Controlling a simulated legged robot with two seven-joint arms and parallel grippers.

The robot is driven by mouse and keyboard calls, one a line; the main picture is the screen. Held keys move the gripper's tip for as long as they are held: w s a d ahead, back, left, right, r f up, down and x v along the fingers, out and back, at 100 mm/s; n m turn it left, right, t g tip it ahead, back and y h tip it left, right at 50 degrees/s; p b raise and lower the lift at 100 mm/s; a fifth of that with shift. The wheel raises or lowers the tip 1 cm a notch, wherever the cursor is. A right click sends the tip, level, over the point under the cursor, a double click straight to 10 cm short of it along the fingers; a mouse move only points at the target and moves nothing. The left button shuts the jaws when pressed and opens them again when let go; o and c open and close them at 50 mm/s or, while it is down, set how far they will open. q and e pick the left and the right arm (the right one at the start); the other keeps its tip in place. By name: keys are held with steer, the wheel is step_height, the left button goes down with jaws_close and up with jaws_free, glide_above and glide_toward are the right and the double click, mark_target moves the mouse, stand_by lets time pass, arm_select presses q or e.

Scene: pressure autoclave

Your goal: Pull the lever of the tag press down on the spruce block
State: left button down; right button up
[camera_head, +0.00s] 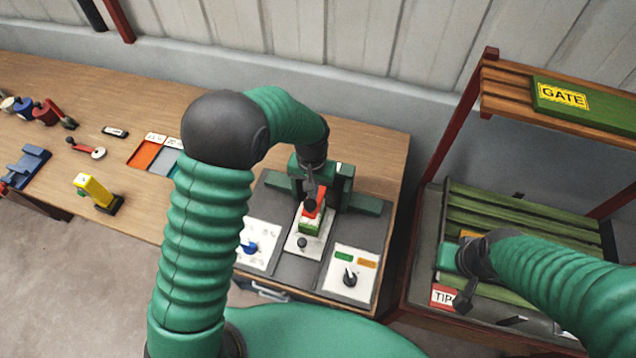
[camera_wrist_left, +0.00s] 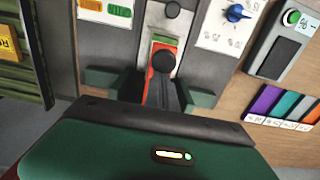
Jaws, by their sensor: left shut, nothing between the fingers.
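The tag press (camera_head: 345,185) is a green frame with side bars standing on a dark panel at the table's right end. Its red lever (camera_head: 318,200) slopes toward the front and ends in a black ball knob, clear in the left wrist view (camera_wrist_left: 163,62). The spruce block appears to be the green block (camera_head: 310,226) with a pale top, under the lever on a white plate. My left gripper (camera_head: 310,192) is shut and empty, pointing down close to the lever near its knob; contact cannot be told. My right gripper (camera_head: 463,300) hangs over the right-hand bench, its jaws unclear.
A white panel with a blue knob (camera_head: 250,247) lies left of the press, and one with a black knob (camera_head: 349,278) lies right. A yellow tool (camera_head: 95,190) and coloured trays (camera_head: 146,155) are further left. A slatted rack with a GATE sign (camera_head: 563,96) stands right.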

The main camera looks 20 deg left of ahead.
arm_select(q)
step_height(320, 180, up, 3)
steer(key=shift+f+p, duration=0.15)
steer(key=shift+p, duration=0.9)
step_height(320, 180, up, 6)
steer(key=p, duration=0.5)
steer(key=shift+r, duration=0.2)
steer(key=s+a+f+t+b, duration=0.1)
steer(key=s+a+f+b, duration=0.1)
steer(key=s+f+b, duration=0.3)
steer(key=s+a+f+t+b, duration=0.1)
steer(key=s+a+f+b, duration=0.2)
steer(key=s+f+b, duration=0.3)
steer(key=s+b, duration=0.4)
steer(key=b, duration=0.3)
steer(key=shift+a+t, duration=0.15)
steer(key=shift+t, duration=0.15)
steer(key=shift+w, duration=0.1)
